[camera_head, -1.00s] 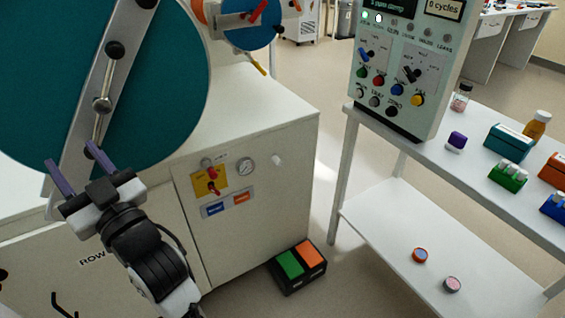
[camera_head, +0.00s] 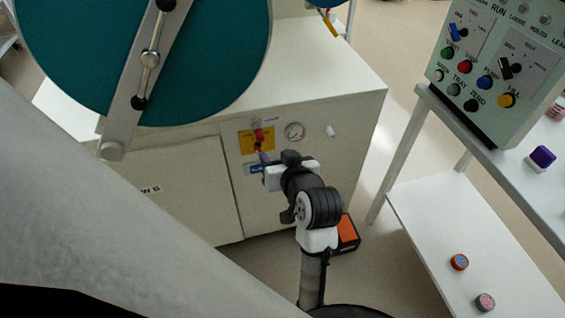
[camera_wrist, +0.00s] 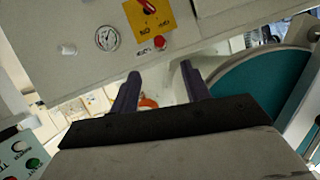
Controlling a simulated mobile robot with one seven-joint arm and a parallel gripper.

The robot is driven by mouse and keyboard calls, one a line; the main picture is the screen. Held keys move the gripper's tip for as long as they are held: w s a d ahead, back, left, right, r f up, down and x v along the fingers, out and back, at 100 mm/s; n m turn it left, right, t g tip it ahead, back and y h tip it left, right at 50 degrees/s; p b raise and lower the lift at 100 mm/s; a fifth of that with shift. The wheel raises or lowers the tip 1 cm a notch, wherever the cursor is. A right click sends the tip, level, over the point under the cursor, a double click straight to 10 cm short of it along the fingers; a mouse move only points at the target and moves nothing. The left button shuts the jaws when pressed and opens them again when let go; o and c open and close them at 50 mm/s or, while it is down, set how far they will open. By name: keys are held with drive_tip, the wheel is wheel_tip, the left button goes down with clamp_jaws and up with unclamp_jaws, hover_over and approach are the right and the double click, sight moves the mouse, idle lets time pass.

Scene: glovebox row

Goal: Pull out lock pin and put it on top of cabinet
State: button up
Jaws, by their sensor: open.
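The white cabinet (camera_head: 325,90) stands in the middle of the head view, with a bare patch of top at its right end. On its front is a yellow plate (camera_head: 246,140) with a red knob (camera_head: 258,133) at its upper edge, probably the lock pin; it also shows in the wrist view (camera_wrist: 159,42). A second red part (camera_wrist: 147,5) sits on the plate. My gripper (camera_head: 264,160) is in front of the panel, just below the plate in the head view. In the wrist view its fingers (camera_wrist: 160,72) are apart and empty, with the knob beyond them.
A gauge (camera_head: 295,131) and a white knob (camera_head: 330,131) are right of the plate. A large teal disc (camera_head: 200,70) with a grey bar overhangs the cabinet's left.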

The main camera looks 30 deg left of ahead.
sight(261, 138)
drive_tip(key=b+x, duration=0.2)
drive_tip(key=x, duration=1)
drive_tip(key=shift+w+a+f, duration=0.1)
drive_tip(key=shift+w+a, duration=0.1)
drive_tip(key=shift+a, duration=0.05)
drive_tip(key=shift+c, duration=0.4)
clamp_jaws()
